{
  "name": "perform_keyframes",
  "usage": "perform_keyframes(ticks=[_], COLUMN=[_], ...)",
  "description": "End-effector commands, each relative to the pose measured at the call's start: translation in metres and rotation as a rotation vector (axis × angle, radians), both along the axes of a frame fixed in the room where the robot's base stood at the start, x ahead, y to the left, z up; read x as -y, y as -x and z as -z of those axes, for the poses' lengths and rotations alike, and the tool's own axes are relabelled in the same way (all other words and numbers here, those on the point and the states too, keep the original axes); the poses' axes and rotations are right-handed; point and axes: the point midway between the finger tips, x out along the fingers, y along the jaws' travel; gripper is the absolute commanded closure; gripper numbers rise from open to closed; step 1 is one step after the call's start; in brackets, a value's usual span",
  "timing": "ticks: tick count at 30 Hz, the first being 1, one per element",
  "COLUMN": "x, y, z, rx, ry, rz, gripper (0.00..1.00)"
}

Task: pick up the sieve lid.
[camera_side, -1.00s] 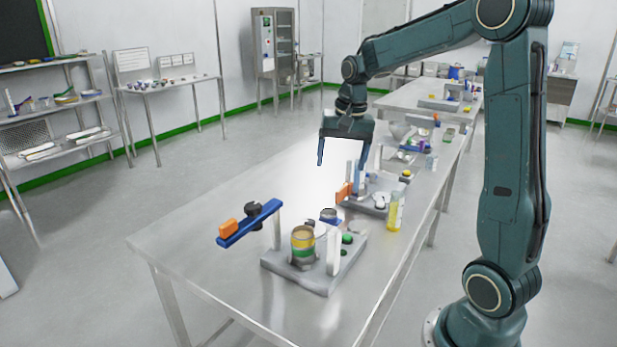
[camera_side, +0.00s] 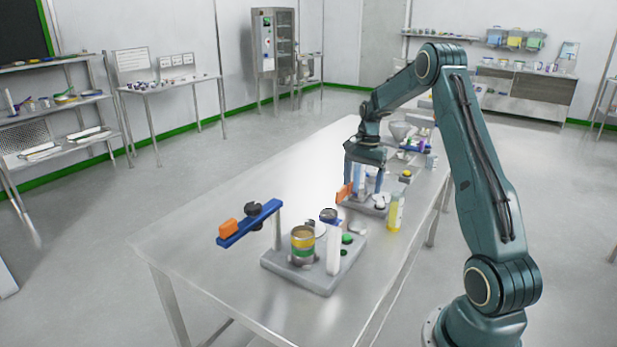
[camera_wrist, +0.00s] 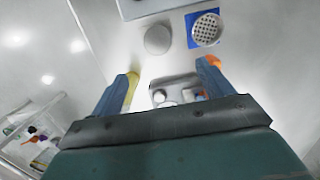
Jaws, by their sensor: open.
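A flat grey disc (camera_side: 358,228), which looks like the sieve lid, lies on the steel table beside a round perforated sieve (camera_wrist: 205,29) on a blue square. The disc also shows in the wrist view (camera_wrist: 158,39), left of the sieve. In the side view the sieve's blue piece (camera_side: 328,216) is partly hidden. My gripper (camera_side: 365,181) is open, fingers pointing down, over the rear grey station. In the wrist view my gripper (camera_wrist: 170,75) has nothing between its fingertips; the disc lies beyond them, apart from both fingers.
A yellow bottle (camera_side: 396,212) and an orange block (camera_side: 344,194) stand close to my gripper.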

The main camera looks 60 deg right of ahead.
Motion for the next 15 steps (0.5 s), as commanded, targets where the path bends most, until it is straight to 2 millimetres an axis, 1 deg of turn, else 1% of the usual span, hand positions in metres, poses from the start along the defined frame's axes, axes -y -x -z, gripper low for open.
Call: perform_keyframes(ticks=[4,8,11,15], x=[-0.001,-0.003,-0.004,-0.007], y=[0.0,0.0,0.0,0.001], z=[0.003,0.014,0.026,0.047], rx=[-0.001,-0.003,-0.003,-0.004], ry=[-0.001,-0.003,-0.003,-0.003], rz=[-0.001,-0.002,-0.001,-0.001], gripper=[0.21,0.21,0.21,0.21])
